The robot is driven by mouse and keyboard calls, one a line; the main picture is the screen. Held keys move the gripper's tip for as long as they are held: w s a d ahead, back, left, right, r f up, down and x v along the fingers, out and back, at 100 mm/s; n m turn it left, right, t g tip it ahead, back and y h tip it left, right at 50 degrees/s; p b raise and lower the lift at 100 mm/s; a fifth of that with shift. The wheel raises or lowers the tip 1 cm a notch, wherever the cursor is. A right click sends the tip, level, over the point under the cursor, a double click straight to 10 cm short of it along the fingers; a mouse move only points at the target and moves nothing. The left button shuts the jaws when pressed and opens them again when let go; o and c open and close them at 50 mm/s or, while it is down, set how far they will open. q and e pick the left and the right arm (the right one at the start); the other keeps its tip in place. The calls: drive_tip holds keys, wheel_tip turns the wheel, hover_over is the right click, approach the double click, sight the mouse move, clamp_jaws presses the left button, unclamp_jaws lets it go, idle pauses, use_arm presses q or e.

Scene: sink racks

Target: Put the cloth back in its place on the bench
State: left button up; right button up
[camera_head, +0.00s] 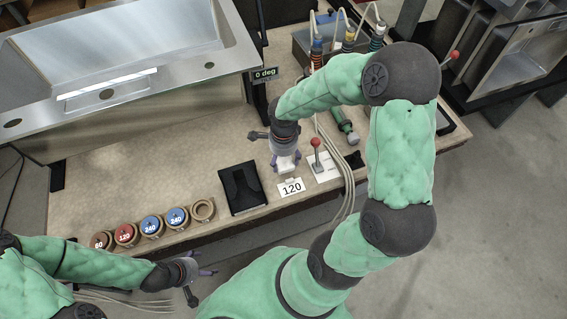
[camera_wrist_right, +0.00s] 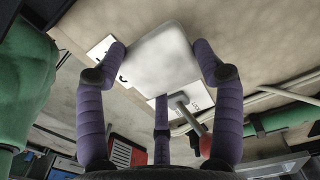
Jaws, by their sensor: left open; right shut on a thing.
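The cloth (camera_wrist_right: 163,58) shows in the right wrist view as a pale, rounded square pad between the purple fingers. In the head view it is a small white patch (camera_head: 286,164) beneath my right gripper (camera_head: 285,155). Whether the cloth touches the bench is hard to tell. My left gripper (camera_head: 207,273) is open and empty, below the bench's front edge at the lower left.
A red-knobbed lever (camera_head: 317,145) stands close right of my right gripper. A black tray (camera_head: 243,188) lies left of the card. Several labelled discs (camera_head: 151,224) and an empty ring (camera_head: 202,210) line the front edge. The sink (camera_head: 130,75) is behind. Cables (camera_head: 347,180) run at right.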

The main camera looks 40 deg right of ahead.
sight(283, 159)
drive_tip(key=shift+w+d+f, duration=0.15)
drive_tip(key=shift+f, duration=0.2)
wheel_tip(283, 159, down, 3)
drive_tip(key=shift+f+b, duration=0.1)
drive_tip(key=shift+b, duration=0.65)
drive_tip(key=o, duration=1.1)
